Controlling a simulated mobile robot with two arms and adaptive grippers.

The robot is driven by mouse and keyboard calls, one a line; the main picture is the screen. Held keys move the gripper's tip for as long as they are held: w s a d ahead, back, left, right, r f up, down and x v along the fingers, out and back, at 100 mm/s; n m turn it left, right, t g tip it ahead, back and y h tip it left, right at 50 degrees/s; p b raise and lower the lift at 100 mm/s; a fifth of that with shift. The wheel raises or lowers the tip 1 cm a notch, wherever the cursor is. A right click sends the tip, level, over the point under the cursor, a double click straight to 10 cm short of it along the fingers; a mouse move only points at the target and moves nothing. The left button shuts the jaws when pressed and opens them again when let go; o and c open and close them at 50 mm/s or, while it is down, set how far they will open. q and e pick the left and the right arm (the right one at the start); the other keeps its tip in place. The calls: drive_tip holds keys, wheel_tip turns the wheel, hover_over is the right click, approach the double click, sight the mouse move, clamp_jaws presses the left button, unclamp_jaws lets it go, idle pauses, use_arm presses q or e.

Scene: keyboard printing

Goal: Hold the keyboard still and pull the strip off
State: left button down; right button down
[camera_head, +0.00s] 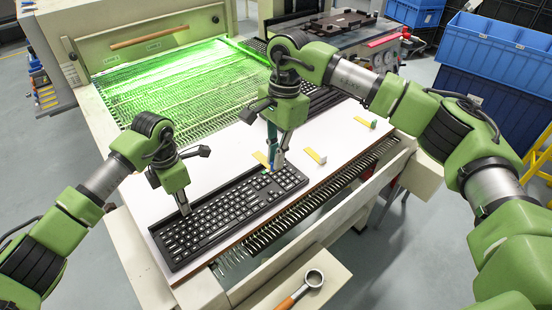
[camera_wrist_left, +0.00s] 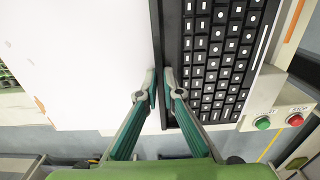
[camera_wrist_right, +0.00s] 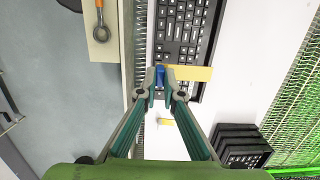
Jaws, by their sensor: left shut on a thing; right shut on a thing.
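The black keyboard (camera_head: 222,222) lies on the white work surface; it also shows in the left wrist view (camera_wrist_left: 214,60). My left gripper (camera_head: 184,210) is shut on its back long edge near the left end. In the left wrist view its fingertips (camera_wrist_left: 160,88) straddle the keyboard's rim. A yellow strip (camera_wrist_right: 190,73) crosses the keyboard near its right end; its left part shows in the head view (camera_head: 261,158). My right gripper (camera_head: 278,162) is shut on a small blue piece (camera_wrist_right: 160,77) at one end of this strip. I cannot tell whether the strip still touches the keyboard.
More yellow pieces with small blocks lie right of the keyboard (camera_head: 315,155). A green-lit mesh conveyor (camera_head: 180,90) is behind. Stacked black keyboards (camera_wrist_right: 240,145) lie further off. A wood-handled tool (camera_head: 302,288) rests on the front ledge. The surface left of the keyboard is clear.

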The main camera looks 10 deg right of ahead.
wheel_tip(320, 180, up, 9)
drive_tip(key=w, duration=0.1)
drive_tip(key=shift+w+a, duration=0.4)
drive_tip(key=shift+a, duration=0.05)
idle(0.9)
use_arm(q)
drive_tip(key=c, duration=2.1)
unclamp_jaws()
drive_tip(key=shift+c, duration=0.2)
drive_tip(key=shift+r, duration=0.1)
